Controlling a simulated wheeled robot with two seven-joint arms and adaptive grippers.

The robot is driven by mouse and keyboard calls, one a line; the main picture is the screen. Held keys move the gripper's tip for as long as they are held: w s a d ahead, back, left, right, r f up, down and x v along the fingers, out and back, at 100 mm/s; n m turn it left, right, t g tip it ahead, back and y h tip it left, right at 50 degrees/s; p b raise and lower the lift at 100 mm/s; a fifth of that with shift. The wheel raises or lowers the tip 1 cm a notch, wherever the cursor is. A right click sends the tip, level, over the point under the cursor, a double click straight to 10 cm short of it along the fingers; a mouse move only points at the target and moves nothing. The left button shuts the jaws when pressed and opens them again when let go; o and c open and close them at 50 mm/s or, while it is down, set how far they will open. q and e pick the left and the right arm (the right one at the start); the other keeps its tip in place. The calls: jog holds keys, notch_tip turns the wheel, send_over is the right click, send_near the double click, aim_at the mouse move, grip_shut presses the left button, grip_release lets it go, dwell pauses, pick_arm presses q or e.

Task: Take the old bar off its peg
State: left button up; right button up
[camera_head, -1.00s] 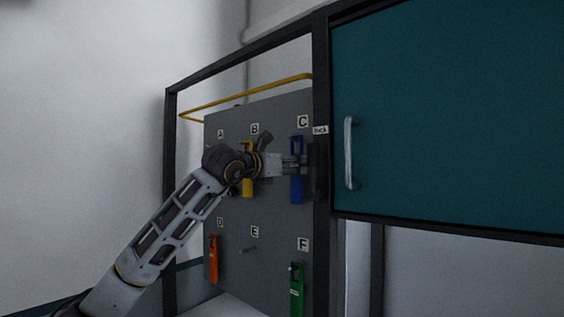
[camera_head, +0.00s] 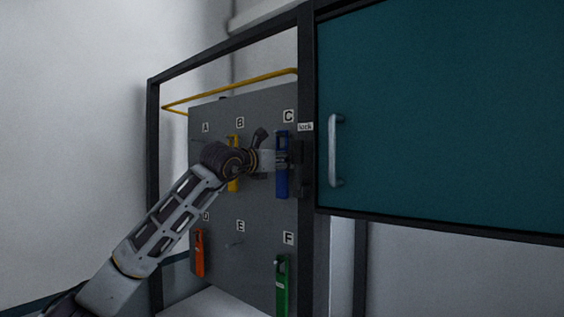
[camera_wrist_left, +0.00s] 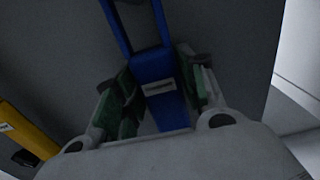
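A long blue bar (camera_head: 282,180) with an open loop at its top hangs upright at the peg marked C on the grey board (camera_head: 262,215). My left gripper (camera_head: 280,160) comes in from the left at mid-height of the bar. In the left wrist view, the blue bar (camera_wrist_left: 158,72) with a small label lies between the two green-padded fingers of my left gripper (camera_wrist_left: 158,92). They look open, one on each side, with a narrow gap at the left. My right gripper is out of view.
A yellow bar (camera_head: 233,180) hangs by B, partly behind my wrist. An orange bar (camera_head: 200,254) hangs by D and a green bar (camera_head: 280,285) by F. Peg E (camera_head: 235,245) is bare. A dark frame post and teal door (camera_head: 440,110) stand close at the right.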

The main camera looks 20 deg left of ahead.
pick_arm(q)
jog(key=c, duration=0.6)
jog(key=shift+r, duration=0.1)
jog(key=shift+r, duration=0.1)
jog(key=shift+r+p, duration=0.4)
jog(key=shift+r, duration=0.2)
